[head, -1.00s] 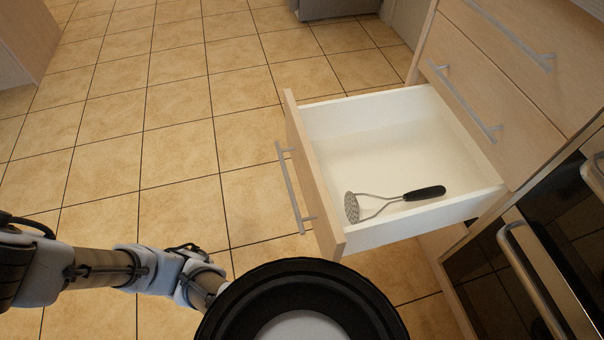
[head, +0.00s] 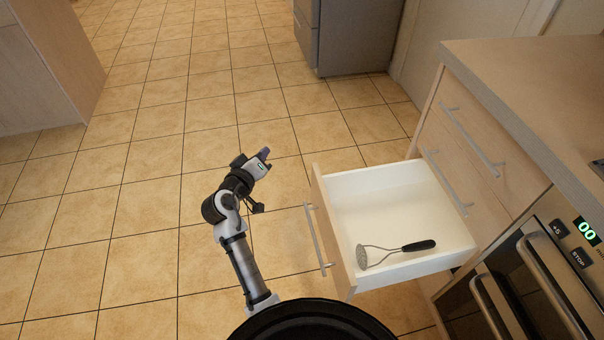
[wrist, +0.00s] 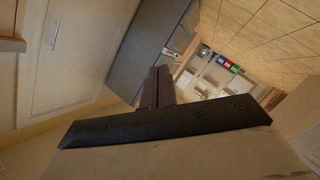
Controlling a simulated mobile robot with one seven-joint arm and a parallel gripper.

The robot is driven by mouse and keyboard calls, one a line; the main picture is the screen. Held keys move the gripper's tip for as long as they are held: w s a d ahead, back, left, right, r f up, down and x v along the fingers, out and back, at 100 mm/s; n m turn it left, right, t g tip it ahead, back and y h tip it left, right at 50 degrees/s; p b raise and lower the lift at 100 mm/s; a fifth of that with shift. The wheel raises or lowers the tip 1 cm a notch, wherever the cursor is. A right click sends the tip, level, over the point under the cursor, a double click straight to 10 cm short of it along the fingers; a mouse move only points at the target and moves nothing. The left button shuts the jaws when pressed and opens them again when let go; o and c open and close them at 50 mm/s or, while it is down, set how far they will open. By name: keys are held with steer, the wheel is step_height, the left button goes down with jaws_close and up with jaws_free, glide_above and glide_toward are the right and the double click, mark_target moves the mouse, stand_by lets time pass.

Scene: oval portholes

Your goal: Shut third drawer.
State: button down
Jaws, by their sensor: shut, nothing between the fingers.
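The third drawer (head: 341,240) stands pulled far out of the wooden cabinet, below two shut drawers. Its front panel faces left and carries a long metal handle (head: 317,238). A masher with a black grip (head: 418,246) lies inside near the front. My gripper (head: 265,154) is shut and empty, to the left of the drawer front and farther back, apart from it. In the wrist view the dark fingers (wrist: 158,88) are together, with nothing between them. The drawer does not clearly show in the wrist view.
A grey fridge (head: 355,35) stands at the back. A wooden cabinet (head: 45,70) stands at the far left. The tiled floor (head: 150,220) left of the drawer is clear.

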steer(key=s+d+f+n+h+p, duration=0.1)
steer(key=s+d+f+n+h, duration=0.3)
steer(key=f, duration=0.5)
steer(key=n+p, duration=0.3)
glide_toward(317, 182)
steer(key=w, duration=0.4)
steer(key=shift+w+d+t+p, duration=0.15)
steer(key=shift+d+t+p, duration=0.25)
steer(key=shift+d+p, duration=0.25)
steer(key=shift+w+d+f, duration=0.15)
steer(key=shift+w+d, duration=0.05)
steer(key=shift+d, duration=0.55)
